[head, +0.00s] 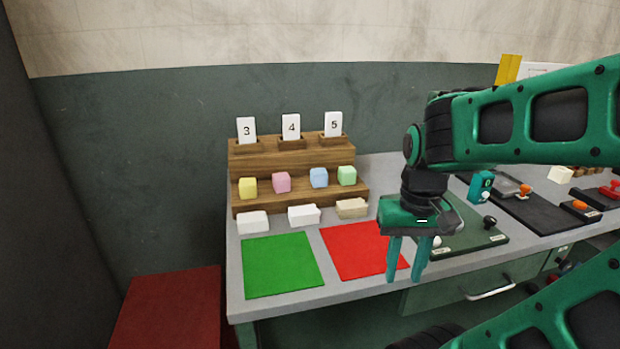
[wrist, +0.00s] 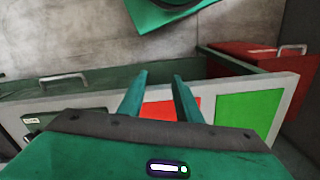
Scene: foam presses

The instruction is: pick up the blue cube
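The blue cube (head: 319,177) sits on the lower step of the wooden stepped rack (head: 300,158), between a pink cube (head: 281,182) on its left and a green cube (head: 346,175) on its right. My gripper (head: 405,278) hangs with its fingers pointing down, in front of the table edge beside the red mat. It is to the right of the blue cube, nearer to me and apart from it. In the wrist view my gripper (wrist: 160,92) shows two spread fingers with nothing between them. The blue cube does not show in the wrist view.
A yellow cube (head: 248,188) stands left of the pink one. White blocks (head: 304,214) and a tan block (head: 351,208) lie in front of the rack. Green mat (head: 282,265) and red mat (head: 350,250) lie flat on the table. Foam press gear (head: 482,186) stands right.

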